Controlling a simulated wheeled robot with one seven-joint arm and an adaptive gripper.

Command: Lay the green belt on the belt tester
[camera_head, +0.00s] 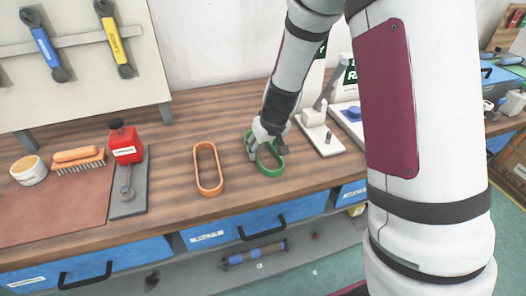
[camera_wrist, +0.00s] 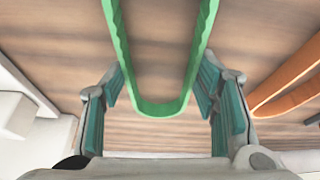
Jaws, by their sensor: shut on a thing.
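A white base with a small peg and a raised grey arm, which looks like the belt tester (camera_head: 322,140), stands just right of the belt. My arm hides part of the area behind it.
The orange belt (camera_head: 208,180) lies left of the green one and shows at the right of the wrist view (camera_wrist: 285,90). Blue drawers (camera_head: 120,262) run below the bench edge.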

